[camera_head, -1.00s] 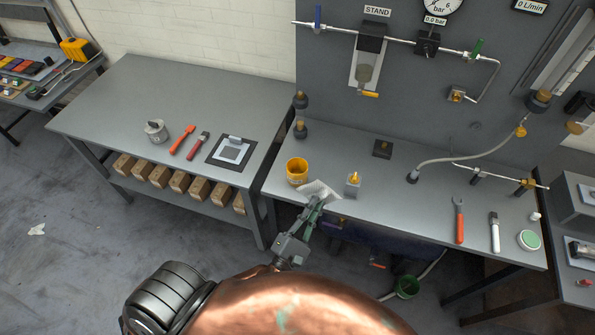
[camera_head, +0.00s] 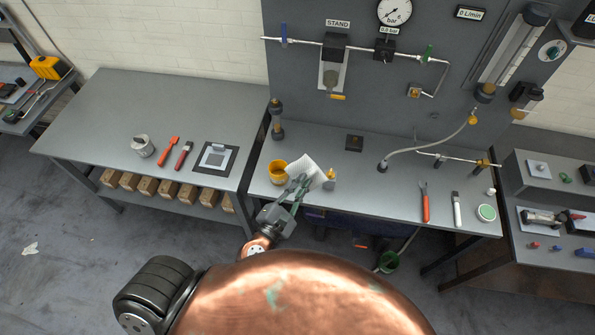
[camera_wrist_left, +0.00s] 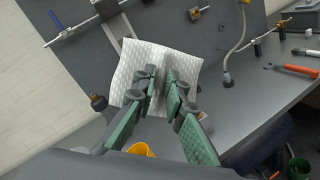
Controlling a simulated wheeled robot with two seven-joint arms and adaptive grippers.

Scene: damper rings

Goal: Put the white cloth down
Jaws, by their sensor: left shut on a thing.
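The white cloth (camera_head: 302,169) is a textured sheet at the front left of the stand's bench. My left gripper (camera_head: 299,184) is shut on its near edge, and the cloth shows flat and spread beyond the fingers. In the left wrist view the cloth (camera_wrist_left: 157,62) fans out past the two green-padded fingers (camera_wrist_left: 160,84), with the grey stand panel behind it. The cloth appears raised off the bench. My right gripper is not in view.
A yellow cup (camera_head: 278,171) stands just left of the cloth and a small block with a yellow top (camera_head: 329,180) just right. The bench's middle (camera_head: 385,195) is clear.

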